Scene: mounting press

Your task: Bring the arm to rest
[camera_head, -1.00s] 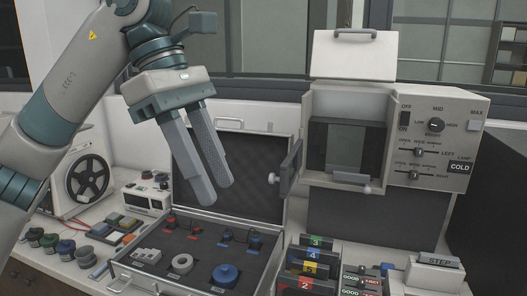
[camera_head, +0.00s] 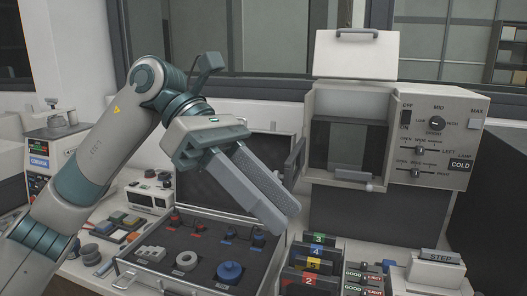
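My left gripper (camera_head: 270,207) comes in from the left and hangs in the air in front of the open case (camera_head: 205,252). Its two grey fingers point down and to the right. From this angle they lie close together with a narrow gap between them, and nothing shows held in them. My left arm (camera_head: 98,148) reaches up from the lower left and bends at the wrist. The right gripper does not show.
Numbered slots (camera_head: 318,252) stand beside the case.

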